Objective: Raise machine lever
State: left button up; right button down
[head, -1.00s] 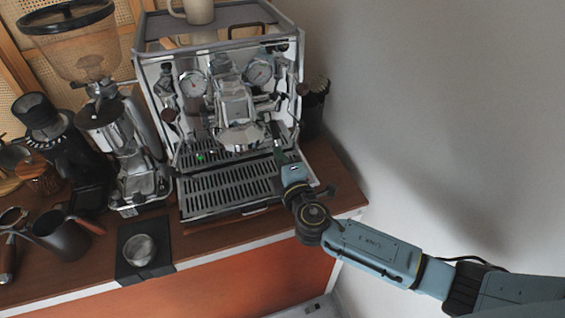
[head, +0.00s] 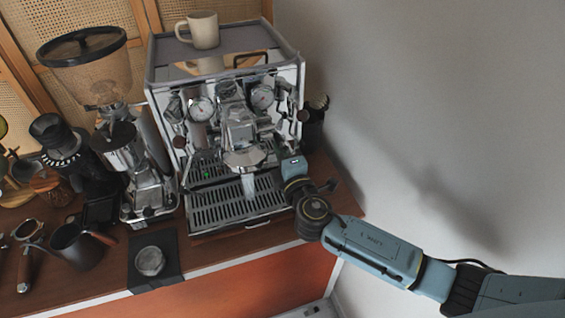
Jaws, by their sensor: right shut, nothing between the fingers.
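The chrome espresso machine (head: 177,88) stands on the wooden counter, with two round gauges on its front. Its group head (head: 239,132) is in the middle, above the slatted drip tray (head: 218,209). A pale vertical streak (head: 248,186) shows below the group head, over the tray. My right gripper (head: 277,143) is shut and empty, just right of the group head at the machine's front. The lever cannot be made out clearly beside the fingers, and I cannot tell whether they touch it. My left gripper is not in view.
A cream mug (head: 204,30) stands on top of the machine. Grinders (head: 144,190) stand to its left, with a dark pitcher (head: 75,247) and portafilter (head: 25,262) in front. A black mat (head: 144,281) holds a metal tamper (head: 150,261). The white wall (head: 450,110) bounds the right side.

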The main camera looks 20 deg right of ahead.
jog(key=shift+w+r+p, duration=0.1)
jog(key=shift+r+p, duration=0.2)
jog(key=shift+r, duration=0.15)
jog(key=shift+r+p, duration=0.3)
jog(key=shift+r, duration=0.1)
jog(key=shift+s+d+f, duration=0.1)
jog(key=shift+s+f, duration=0.25)
jog(key=shift+s, duration=0.05)
jog(key=s+a+f+b, duration=0.1)
jog(key=s, duration=0.8)
jog(key=shift+s, duration=0.3)
